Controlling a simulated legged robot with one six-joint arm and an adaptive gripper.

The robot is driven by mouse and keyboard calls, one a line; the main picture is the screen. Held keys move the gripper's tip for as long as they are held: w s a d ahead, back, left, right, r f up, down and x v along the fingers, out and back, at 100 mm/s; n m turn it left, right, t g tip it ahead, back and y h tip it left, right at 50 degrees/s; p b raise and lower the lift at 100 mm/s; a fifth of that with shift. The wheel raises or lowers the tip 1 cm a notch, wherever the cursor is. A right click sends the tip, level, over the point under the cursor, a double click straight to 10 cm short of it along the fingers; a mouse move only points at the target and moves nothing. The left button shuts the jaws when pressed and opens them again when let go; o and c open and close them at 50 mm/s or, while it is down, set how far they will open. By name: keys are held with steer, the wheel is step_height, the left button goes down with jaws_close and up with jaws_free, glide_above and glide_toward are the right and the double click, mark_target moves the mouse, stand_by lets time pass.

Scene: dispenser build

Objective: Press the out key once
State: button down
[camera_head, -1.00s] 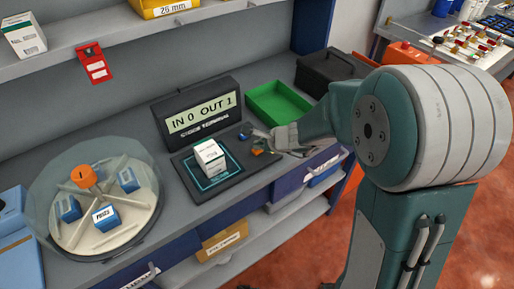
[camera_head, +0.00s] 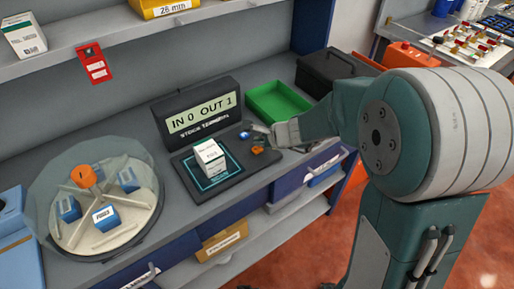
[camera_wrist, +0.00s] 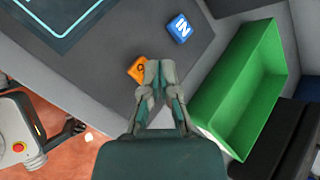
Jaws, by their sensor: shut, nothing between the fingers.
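The stock terminal (camera_head: 197,114) has a dark keypad base, and its screen reads "IN 0 OUT 1". The orange key (camera_head: 257,150) is on the right part of the base; in the wrist view the orange key (camera_wrist: 137,69) has its label partly hidden by a finger. The blue key (camera_head: 245,135), marked "IN" in the wrist view (camera_wrist: 180,28), lies beyond it. My gripper (camera_head: 262,133) is shut and empty; in the wrist view its fingertips (camera_wrist: 158,67) are just right of the orange key. The tips look slightly above the base; contact cannot be told.
A white box (camera_head: 209,157) stands on the terminal's outlined pad (camera_head: 194,180). A green tray (camera_head: 279,103) and a dark case (camera_head: 330,68) are to the right. A round clear-walled dispenser (camera_head: 148,225) with blue boxes stands at left.

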mark_target(259, 149)
steer(key=shift+r, duration=2.55)
steer(key=s+d+r+n+h, duration=0.2)
steer(key=s+d+r+n, duration=0.1)
steer(key=s+n, duration=0.3)
steer(key=s+d+r+n+h, duration=0.2)
steer(key=s+d+n, duration=0.4)
steer(key=s, duration=0.5)
steer(key=s+d+r+n+h, duration=0.2)
steer(key=s+d+r+n, duration=0.2)
steer(key=s, duration=0.4)
steer(key=shift+s+d+n+g+h, duration=0.15)
steer(key=shift+d+n+g+h, duration=0.25)
steer(key=shift+n, duration=0.5)
